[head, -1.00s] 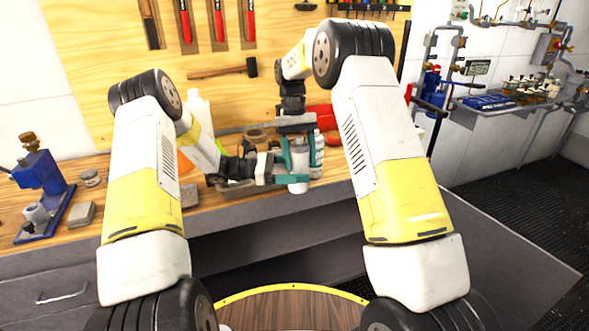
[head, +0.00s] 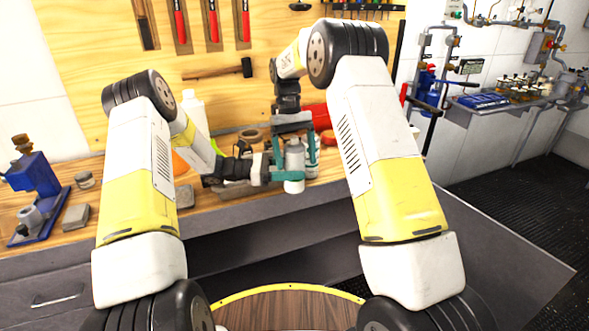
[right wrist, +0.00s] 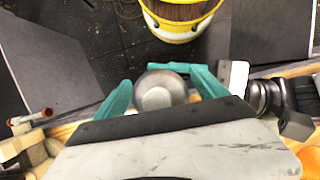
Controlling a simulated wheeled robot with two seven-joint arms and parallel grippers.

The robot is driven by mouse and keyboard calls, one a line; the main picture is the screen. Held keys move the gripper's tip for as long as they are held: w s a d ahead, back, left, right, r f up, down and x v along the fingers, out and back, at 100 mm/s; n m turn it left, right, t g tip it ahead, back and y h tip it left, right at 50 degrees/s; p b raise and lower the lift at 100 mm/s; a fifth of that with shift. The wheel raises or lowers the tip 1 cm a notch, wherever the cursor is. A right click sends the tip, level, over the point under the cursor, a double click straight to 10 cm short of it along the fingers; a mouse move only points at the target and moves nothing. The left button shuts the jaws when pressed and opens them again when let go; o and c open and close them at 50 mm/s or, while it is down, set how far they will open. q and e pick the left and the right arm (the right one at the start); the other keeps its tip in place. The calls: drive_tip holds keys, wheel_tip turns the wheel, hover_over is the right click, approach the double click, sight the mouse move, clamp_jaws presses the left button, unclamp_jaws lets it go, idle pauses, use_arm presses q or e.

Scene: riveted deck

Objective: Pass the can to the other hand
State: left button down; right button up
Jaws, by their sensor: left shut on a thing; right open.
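The can (head: 294,157) is a pale grey cylinder, held upright above the front of the workbench in the head view. My left gripper (head: 289,176) comes in from the left and is shut on the can's lower part with its teal fingers. My right gripper (head: 295,161) points down from above, open, with one teal finger on each side of the can. In the right wrist view the can's round metal top (right wrist: 160,91) sits between the open fingers of my right gripper (right wrist: 162,88). Whether those fingers touch the can, I cannot tell.
The wooden workbench (head: 95,205) holds a blue press-like tool (head: 38,177), a white bottle (head: 195,112) and rolls of tape behind the grippers. A red object (head: 320,116) lies behind my right gripper. A tool board with a hammer (head: 220,71) hangs behind. Dark floor is open at right.

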drive_tip(key=v, duration=0.9)
drive_tip(key=shift+w+r, duration=0.15)
drive_tip(key=shift+r, duration=0.15)
drive_tip(key=shift+v, duration=1)
drive_tip(key=s+d+r+m+t+y, duration=0.25)
drive_tip(key=s+d+r+t, duration=0.25)
drive_tip(key=s+d+r, duration=0.75)
drive_tip(key=s+f+t, duration=0.2)
drive_tip(key=s+f, duration=0.2)
drive_tip(key=s, duration=0.6)
drive_tip(key=s+d+f+t+y, duration=0.1)
drive_tip(key=s+f+t, duration=0.2)
drive_tip(key=s, duration=0.7)
drive_tip(key=shift+s+f+t, duration=0.25)
drive_tip(key=shift+f+t, duration=0.05)
drive_tip(key=shift+f, duration=0.05)
drive_tip(key=shift+s, duration=0.1)
